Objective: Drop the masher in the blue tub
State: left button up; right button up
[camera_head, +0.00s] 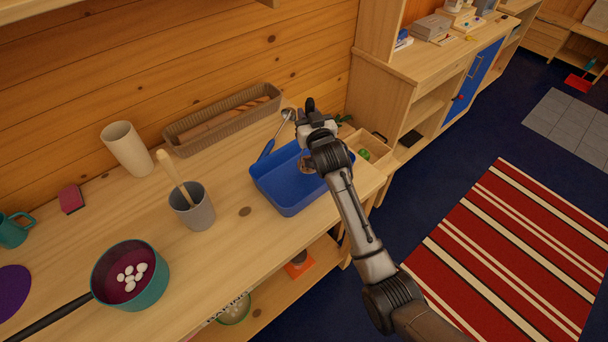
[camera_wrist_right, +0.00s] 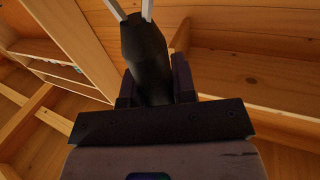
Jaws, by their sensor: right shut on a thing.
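The blue tub (camera_head: 292,204) stands near the right end of the counter. My right gripper (camera_head: 312,115) is above the tub's back right part and hides some of it. In the right wrist view, the gripper (camera_wrist_right: 155,88) is shut on the black handle of the masher (camera_wrist_right: 147,52). Two metal rods run from the handle out of the top of that view. The masher's head is cut off there. In the head view the arm mostly hides the masher, and a small brownish patch shows at the tub beneath the gripper. My left gripper is out of view.
A blue-handled ladle (camera_head: 266,151) lies at the tub's back left edge. A long basket (camera_head: 220,119) stands against the wall. A grey cup (camera_head: 194,210) with a wooden utensil is left of the tub. A wooden box (camera_head: 374,147) is at the right.

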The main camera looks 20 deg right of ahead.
notch_tip(320, 180, down, 3)
jog(key=shift+f+b, duration=0.2)
jog(key=shift+b, duration=0.95)
jog(key=o, duration=0.9)
jog(key=shift+o, duration=0.5)
jog(key=shift+s, duration=0.15)
